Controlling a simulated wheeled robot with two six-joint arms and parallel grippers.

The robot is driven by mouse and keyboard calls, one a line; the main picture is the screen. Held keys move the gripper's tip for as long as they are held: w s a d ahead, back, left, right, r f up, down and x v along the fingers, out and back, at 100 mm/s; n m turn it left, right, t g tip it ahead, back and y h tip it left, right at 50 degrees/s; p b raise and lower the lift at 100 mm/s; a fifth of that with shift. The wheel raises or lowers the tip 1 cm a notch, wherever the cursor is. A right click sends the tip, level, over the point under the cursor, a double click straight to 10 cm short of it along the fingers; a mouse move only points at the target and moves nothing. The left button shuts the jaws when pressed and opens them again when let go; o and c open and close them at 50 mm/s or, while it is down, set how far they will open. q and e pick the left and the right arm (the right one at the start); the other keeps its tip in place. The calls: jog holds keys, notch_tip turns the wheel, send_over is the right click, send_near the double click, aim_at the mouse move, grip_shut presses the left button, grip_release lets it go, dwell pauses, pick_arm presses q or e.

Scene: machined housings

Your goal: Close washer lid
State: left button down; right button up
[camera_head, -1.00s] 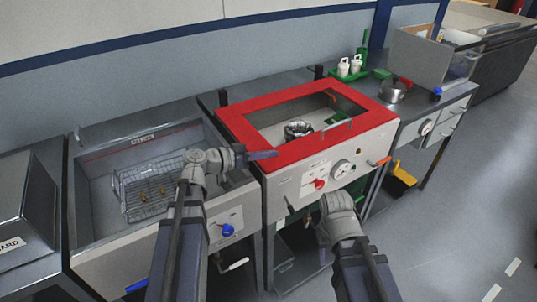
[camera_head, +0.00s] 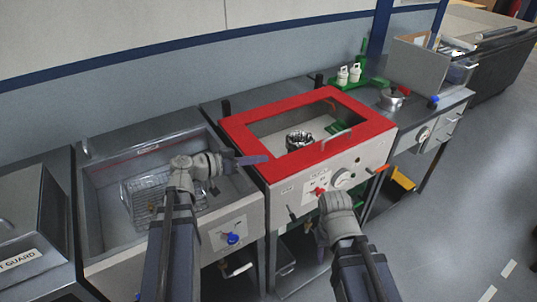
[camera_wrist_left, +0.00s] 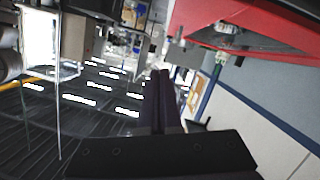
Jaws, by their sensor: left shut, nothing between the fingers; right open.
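The washer (camera_head: 352,178) has a pale front panel with a red knob and a dial. Its red-framed lid (camera_head: 285,171) lies over the tub, low and nearly level; I cannot tell whether it is fully seated. A metal housing (camera_head: 299,140) shows through the lid's opening. My left gripper (camera_head: 262,159) is shut and empty, its fingertips at the lid's left edge; contact is unclear. In the left wrist view its fingers (camera_wrist_left: 160,75) are together, with the red lid (camera_wrist_left: 260,22) at upper right. My right gripper (camera_head: 320,240) is open, low before the washer's front, its fingers partly hidden.
A sink (camera_head: 102,230) with a wire basket (camera_head: 140,190) stands left of the washer. A counter on the right holds a pot (camera_head: 391,100) and white bottles on a green tray (camera_head: 373,83). A yellow bin (camera_head: 402,181) sits beneath. Floor at right is clear.

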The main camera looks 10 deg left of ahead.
pick_arm(q)
jog(key=v, duration=0.5)
jog(key=shift+s+d+p, duration=0.1)
jog(key=shift+s+p, duration=0.1)
jog(key=shift+p, duration=0.2)
jog(key=s+d+f+n+g+y, duration=0.2)
jog(key=s+d+f+g+y, duration=0.8)
jog(key=s+d+f+y, duration=0.3)
jog(key=shift+d+f, duration=1.5)
jog(key=shift+f, duration=0.4)
